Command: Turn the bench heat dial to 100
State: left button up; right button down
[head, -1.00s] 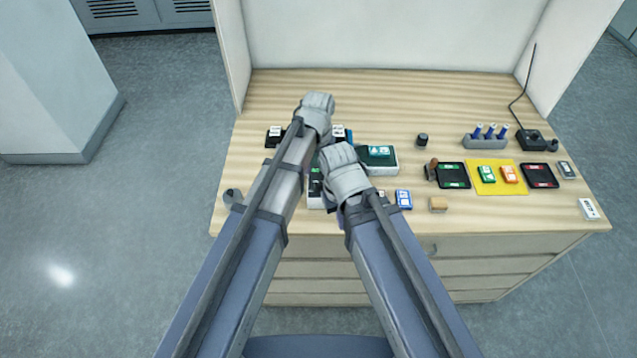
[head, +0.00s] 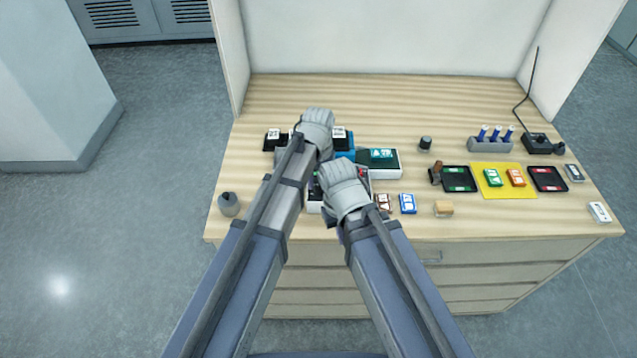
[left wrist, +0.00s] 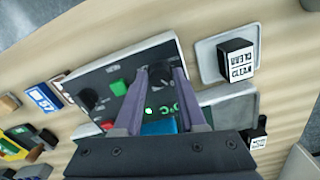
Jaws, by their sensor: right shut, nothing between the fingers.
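A dark control panel (left wrist: 150,52) fills the middle of the left wrist view. It has a black knob (left wrist: 162,74) ahead of my left fingers, a second black knob (left wrist: 88,98), a green button (left wrist: 119,88) and green lit marks. I cannot read a scale or tell which knob is the heat dial. My left gripper (left wrist: 160,80) has its fingers apart, with the upper knob showing between the tips; contact is unclear. In the head view my left gripper (head: 317,122) is over the bench and its fingertips are hidden. My right gripper (head: 340,180) is shut and empty, covering much of the panel unit (head: 314,207).
Small blue (head: 407,203) and brown (head: 384,203) boxes lie right of the panel unit. A teal-topped tray (head: 388,168) is behind them. A pale tray with a black-and-white block (left wrist: 237,58) stands beside the panel. The rear bench is clear.

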pick_arm(q)
grip_shut()
jog(key=shift+m, duration=0.3)
jog(key=m, duration=0.5)
jog(key=shift+m, duration=0.3)
jog(key=m, duration=0.5)
jog(key=shift+m, duration=0.4)
dwell(0.4)
jog(key=shift+o, duration=2.1)
grip_release()
